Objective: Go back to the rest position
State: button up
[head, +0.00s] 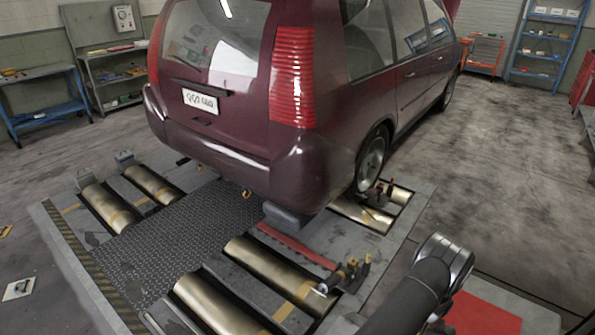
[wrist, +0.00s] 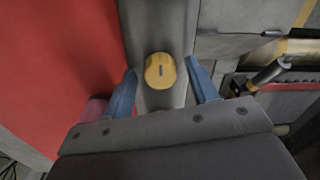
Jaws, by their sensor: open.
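My gripper (wrist: 163,86) shows in the wrist view with its two blue fingers spread apart. A yellow rounded piece with a dark slot (wrist: 160,71) lies in the gap between the fingers, over a grey strip. I see clear space between it and each finger, and it is not gripped. In the head view my dark arm enters at the lower right. My fingers cannot be made out there.
A red panel (wrist: 60,70) lies left of my gripper; red also shows in the head view (head: 485,314). A dark-handled tool (wrist: 268,73) is at right. A maroon car (head: 225,130) stands over rollers (head: 270,272). Open floor (head: 500,170) lies right of the car.

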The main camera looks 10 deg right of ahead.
jog(key=shift+n, duration=1.1)
jog(key=o, duration=1)
jog(key=shift+o, duration=0.2)
notch_tip(320, 180, up, 25)
jog(key=m, duration=0.5)
notch_tip(320, 180, down, 10)
jog(key=shift+w, duration=0.15)
jog(key=shift+r, duration=0.15)
notch_tip(320, 180, up, 10)
